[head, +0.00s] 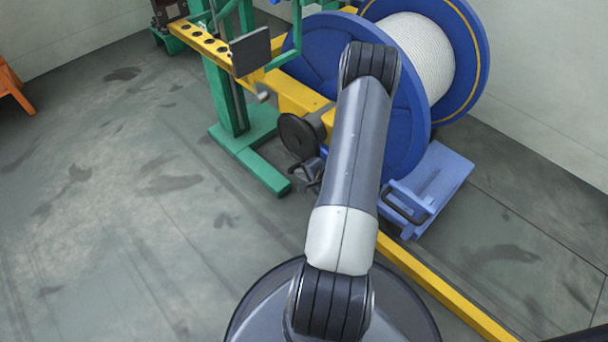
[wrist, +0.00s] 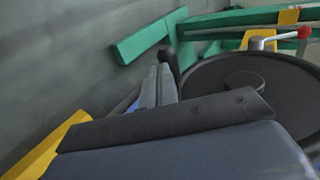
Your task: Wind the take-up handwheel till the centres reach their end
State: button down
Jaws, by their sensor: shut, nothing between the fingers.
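The take-up handwheel (head: 297,136) is a dark round disc on the near side of the yellow beam, left of my arm in the head view. In the wrist view the handwheel (wrist: 235,80) is large at the right, with a raised hub in its middle. My gripper (head: 308,178) is just below the handwheel, partly behind my forearm. In the wrist view my gripper (wrist: 155,82) points past the wheel's left rim, its fingers shut and empty. Whether they touch the rim, I cannot tell. The centres are hidden by the reel and arm.
A blue reel (head: 470,60) wound with white cable (head: 418,52) stands behind my arm. A blue base (head: 440,185) with a dark handle lies at its foot. A green post (head: 225,95) and foot stand left of the wheel.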

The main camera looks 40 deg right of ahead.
jog(key=shift+w+a+f+t+b, duration=0.1)
jog(key=shift+w+f+t+b, duration=0.6)
jog(key=shift+w+f+t, duration=0.35)
jog(key=shift+w+r, duration=0.15)
jog(key=shift+w, duration=0.05)
jog(key=shift+s, duration=0.1)
